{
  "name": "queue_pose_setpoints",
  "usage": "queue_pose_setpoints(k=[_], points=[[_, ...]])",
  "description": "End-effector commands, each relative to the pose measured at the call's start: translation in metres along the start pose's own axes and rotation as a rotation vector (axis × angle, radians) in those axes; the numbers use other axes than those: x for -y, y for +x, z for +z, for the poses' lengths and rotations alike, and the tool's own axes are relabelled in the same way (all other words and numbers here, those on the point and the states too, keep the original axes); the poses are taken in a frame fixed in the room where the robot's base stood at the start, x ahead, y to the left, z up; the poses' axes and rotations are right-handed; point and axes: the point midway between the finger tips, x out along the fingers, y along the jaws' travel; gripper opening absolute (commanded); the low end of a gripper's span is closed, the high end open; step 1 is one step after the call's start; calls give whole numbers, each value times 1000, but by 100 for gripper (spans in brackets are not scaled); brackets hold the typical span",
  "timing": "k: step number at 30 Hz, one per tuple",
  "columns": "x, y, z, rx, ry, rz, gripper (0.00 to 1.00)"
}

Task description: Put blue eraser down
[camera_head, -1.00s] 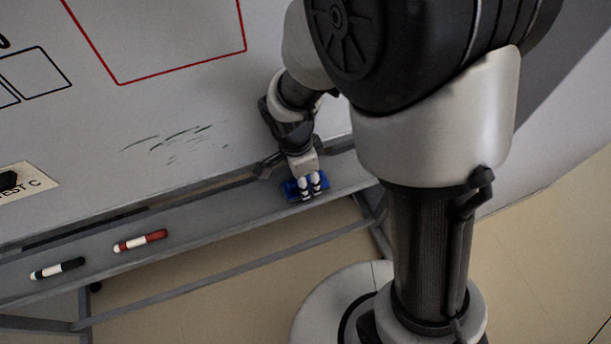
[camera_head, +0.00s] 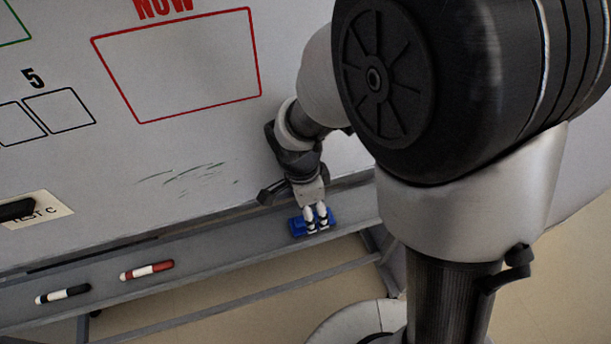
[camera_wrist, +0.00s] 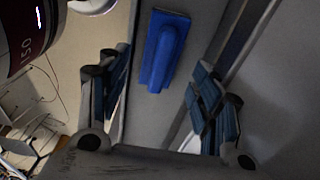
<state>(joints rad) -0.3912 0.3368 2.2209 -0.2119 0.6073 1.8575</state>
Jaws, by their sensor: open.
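The blue eraser (camera_head: 297,228) lies on the grey tray (camera_head: 215,262) along the bottom of the whiteboard, toward the tray's right part. In the wrist view the blue eraser (camera_wrist: 163,50) shows whole, with its raised grip facing me. My gripper (camera_head: 317,220) is over the eraser in the head view and hides part of it. In the wrist view my gripper (camera_wrist: 160,100) has its fingers spread wide on either side, with clear space between each finger and the eraser. It holds nothing.
A red marker (camera_head: 147,270) and a black marker (camera_head: 62,294) lie on the tray to the left. The whiteboard (camera_head: 210,140) has dark smudges and a printed red frame. A label (camera_head: 40,212) with a dark object on it is at the far left.

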Motion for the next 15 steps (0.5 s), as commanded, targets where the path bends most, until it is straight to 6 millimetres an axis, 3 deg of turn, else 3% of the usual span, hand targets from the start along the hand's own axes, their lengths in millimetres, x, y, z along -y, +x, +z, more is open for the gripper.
queue_pose_setpoints(k=[1,6,15], points=[[2,-19,0,2,0,-8,61],[2,-61,0,1,0,-8,61],[1,-118,0,1,0,-4,61]])
